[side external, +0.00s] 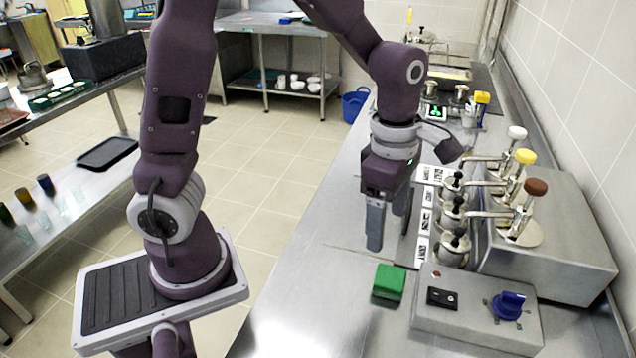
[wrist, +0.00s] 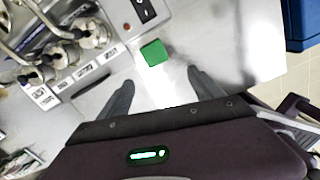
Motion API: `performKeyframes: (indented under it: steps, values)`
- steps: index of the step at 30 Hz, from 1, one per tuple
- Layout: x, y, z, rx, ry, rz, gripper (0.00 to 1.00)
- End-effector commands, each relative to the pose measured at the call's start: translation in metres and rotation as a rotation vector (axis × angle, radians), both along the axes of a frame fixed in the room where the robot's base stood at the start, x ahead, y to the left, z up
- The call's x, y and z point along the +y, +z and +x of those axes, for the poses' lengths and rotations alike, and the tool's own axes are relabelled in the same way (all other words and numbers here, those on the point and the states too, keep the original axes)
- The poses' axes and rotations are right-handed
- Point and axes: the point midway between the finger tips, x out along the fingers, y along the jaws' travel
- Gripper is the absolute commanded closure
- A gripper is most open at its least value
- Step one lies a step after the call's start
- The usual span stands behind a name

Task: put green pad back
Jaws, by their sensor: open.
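The green pad (side external: 388,284) is a small green block lying on the steel counter, just left of the control box with the blue knob. It also shows in the wrist view (wrist: 154,53), beyond the fingertips and roughly between their lines. My gripper (side external: 388,225) is open and empty, pointing down above the counter, behind the pad in the side view. Its two fingers show apart in the wrist view (wrist: 160,82). The gripper does not touch the pad.
The control box (side external: 478,312) with a blue knob and black switch stands right of the pad. Several pump dispensers (side external: 520,215) with coloured knobs, and a row of labels (side external: 426,210), are right of my gripper. The counter left of the pad (side external: 320,290) is clear.

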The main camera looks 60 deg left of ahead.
Motion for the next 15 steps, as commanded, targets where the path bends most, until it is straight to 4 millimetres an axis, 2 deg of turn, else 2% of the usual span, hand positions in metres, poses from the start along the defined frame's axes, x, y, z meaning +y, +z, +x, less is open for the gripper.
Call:
performKeyframes:
  steps: [1,3,6,10,12,15]
  values:
    - [0.004,0.026,-0.012,-0.059,-0.177,-0.027,0.25]
    - [0.012,0.061,-0.039,-0.167,-0.548,-0.02,0.25]
    - [0.024,0.096,-0.082,-0.314,-1.087,0.1,0.25]
    - [0.037,0.112,-0.128,-0.379,-1.641,0.352,0.25]
    - [0.042,0.113,-0.144,-0.364,-1.835,0.466,0.25]
    - [0.046,0.113,-0.155,-0.332,-1.99,0.559,0.25]
